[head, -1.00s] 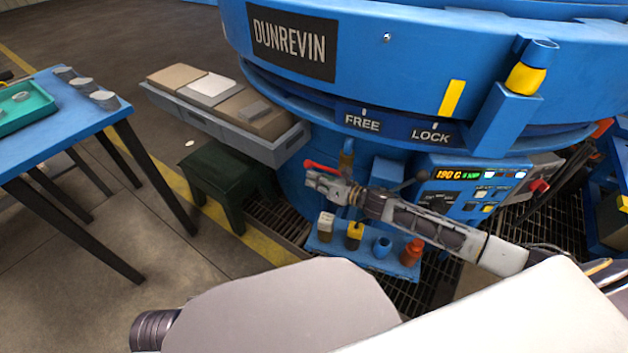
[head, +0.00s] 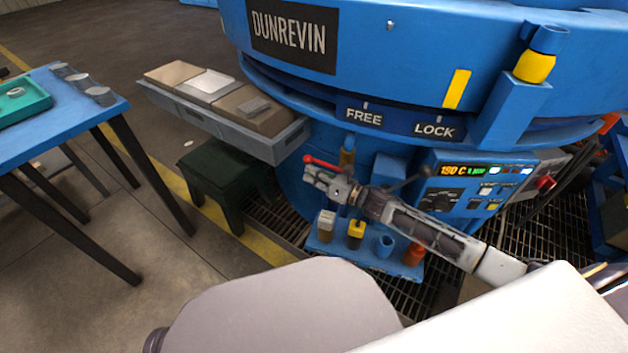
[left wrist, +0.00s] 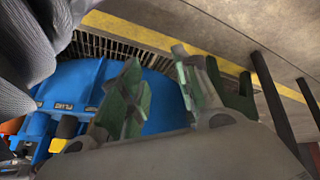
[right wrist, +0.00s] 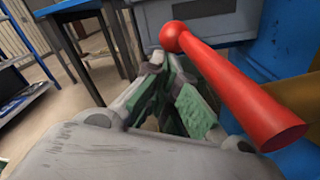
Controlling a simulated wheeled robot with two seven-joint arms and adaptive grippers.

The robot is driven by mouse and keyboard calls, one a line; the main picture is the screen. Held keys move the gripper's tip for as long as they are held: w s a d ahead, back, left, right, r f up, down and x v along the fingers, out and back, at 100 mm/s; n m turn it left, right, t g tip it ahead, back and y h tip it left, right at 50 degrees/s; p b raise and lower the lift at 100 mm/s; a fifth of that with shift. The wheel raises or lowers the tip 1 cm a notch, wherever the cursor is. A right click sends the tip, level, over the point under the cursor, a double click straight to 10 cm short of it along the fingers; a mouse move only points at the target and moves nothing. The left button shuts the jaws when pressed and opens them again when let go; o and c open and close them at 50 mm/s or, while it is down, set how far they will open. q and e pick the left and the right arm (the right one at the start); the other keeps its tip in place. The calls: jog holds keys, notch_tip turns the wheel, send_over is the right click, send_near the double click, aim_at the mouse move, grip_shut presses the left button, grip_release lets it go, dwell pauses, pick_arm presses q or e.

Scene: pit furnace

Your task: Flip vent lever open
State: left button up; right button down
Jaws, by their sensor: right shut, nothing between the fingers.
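The red vent lever (head: 322,163) sticks out to the left from a brass-coloured fitting (head: 347,157) on the blue furnace. It fills much of the right wrist view (right wrist: 235,92), with its round knob at the upper left. My right gripper (head: 312,180) is shut and empty just below the lever in the head view. In the right wrist view its fingertips (right wrist: 166,72) are close together beside the knob; I cannot tell whether they touch it. My left gripper (left wrist: 160,85) shows in the left wrist view, with its fingers apart and nothing between them.
A blue rack (head: 318,243) with several small tools stands below my right forearm. The control panel (head: 470,190) is to the right. A grey tray (head: 205,112) with blocks, a dark green stool (head: 215,175) and a blue table (head: 30,135) are to the left.

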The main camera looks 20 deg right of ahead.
pick_arm(q)
notch_tip(320, 180, down, 7)
jog(key=d+t+h+b, duration=0.1)
jog(key=b, duration=0.2)
jog(key=shift+w+d+n, duration=0.15)
jog(key=shift+w+n, duration=0.05)
jog(key=shift+n, duration=0.1)
pick_arm(e)
jog(key=shift+w+r+t+y, duration=0.15)
jog(key=shift+r+t+y, duration=0.45)
jog(key=shift+r+t, duration=0.1)
pick_arm(q)
jog(key=shift+r, duration=0.1)
pick_arm(e)
jog(key=shift+d+f, duration=0.1)
jog(key=v, duration=0.7)
jog(key=shift+s, duration=0.25)
pick_arm(q)
jog(key=shift+r, duration=0.15)
